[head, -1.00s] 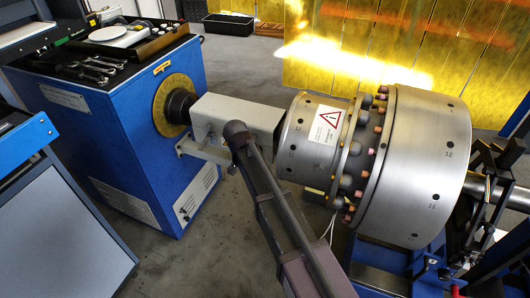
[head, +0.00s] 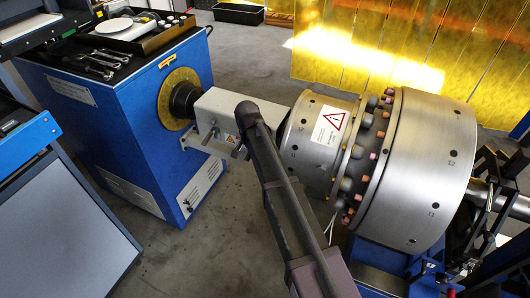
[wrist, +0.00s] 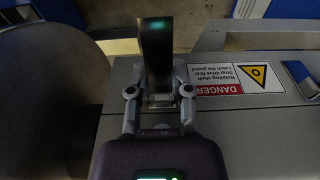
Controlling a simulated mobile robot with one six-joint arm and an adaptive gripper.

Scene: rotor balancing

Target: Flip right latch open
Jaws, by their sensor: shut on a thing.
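The grey shaft guard (head: 215,107) spans between the blue drive cabinet and the rotor in the head view. In the wrist view its top (wrist: 240,115) carries a danger label, seen upside down. A dark upright latch lever (wrist: 157,50) with a greenish glint stands at the guard's edge. My gripper (wrist: 158,90) is shut on this latch lever, one finger on each side. Its lower part is hidden between the fingers. A second, blue-grey latch-like part (wrist: 302,78) lies at the right. In the head view my arm hides the gripper and the held latch.
The large steel rotor (head: 425,165) with a bolted flange is right of my arm. The blue drive cabinet (head: 130,120) with tools on top stands left. Another cabinet (head: 70,215) is at the lower left. Grey floor (head: 190,260) is open between them.

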